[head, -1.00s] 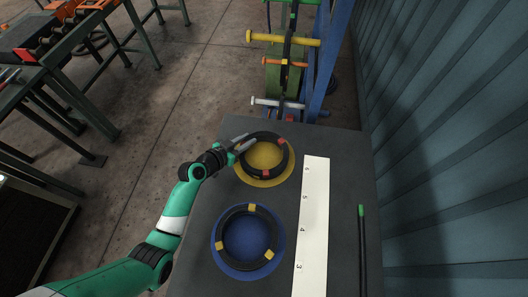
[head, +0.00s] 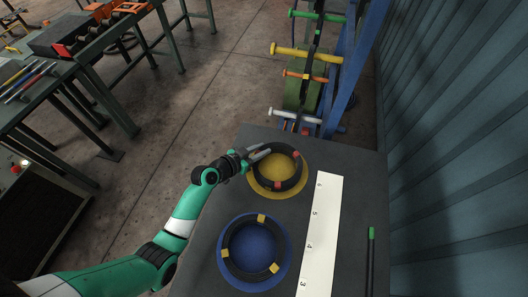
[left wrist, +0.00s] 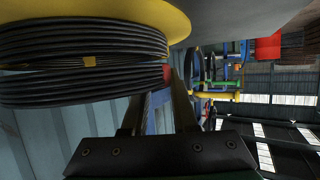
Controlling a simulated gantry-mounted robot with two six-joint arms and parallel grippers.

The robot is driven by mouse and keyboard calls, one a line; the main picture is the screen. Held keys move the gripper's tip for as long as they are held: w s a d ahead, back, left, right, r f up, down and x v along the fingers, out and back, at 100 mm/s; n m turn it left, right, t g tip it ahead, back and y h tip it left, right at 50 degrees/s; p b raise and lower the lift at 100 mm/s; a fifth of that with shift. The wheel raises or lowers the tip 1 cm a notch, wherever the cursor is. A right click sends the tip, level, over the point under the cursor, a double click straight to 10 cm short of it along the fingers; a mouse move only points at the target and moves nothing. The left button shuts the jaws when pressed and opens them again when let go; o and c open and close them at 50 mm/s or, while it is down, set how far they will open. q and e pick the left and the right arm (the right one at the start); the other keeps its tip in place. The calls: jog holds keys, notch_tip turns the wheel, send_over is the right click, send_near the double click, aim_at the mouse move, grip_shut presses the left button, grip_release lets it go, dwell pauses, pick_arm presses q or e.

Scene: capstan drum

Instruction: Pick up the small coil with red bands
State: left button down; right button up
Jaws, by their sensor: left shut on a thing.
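The small black coil with red bands (head: 291,182) lies over the yellow disc (head: 277,196) on the dark table. My left gripper (head: 262,152) reaches in from the left and is shut on the upper left part of its ring. Whether the coil is lifted off the disc is hard to tell. My right gripper is not in view.
A larger black coil with yellow bands (head: 227,254) lies on a blue disc (head: 255,287) nearer the front. A white numbered strip (head: 319,235) and a dark green-tipped rod (head: 370,255) lie to the right. A rack with coloured pegs (head: 306,53) stands beyond the table.

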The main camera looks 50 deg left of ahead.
pick_arm(q)
notch_tip(320, 180, up, 3)
jog(key=shift+d+r+p, duration=0.15)
jog(key=shift+r+p, duration=0.05)
jog(key=shift+p, duration=0.5)
jog(key=s+d+r+p, duration=0.5)
jog(key=s+d+r, duration=0.4)
jog(key=shift+s+d, duration=0.3)
jog(key=shift+s, duration=0.05)
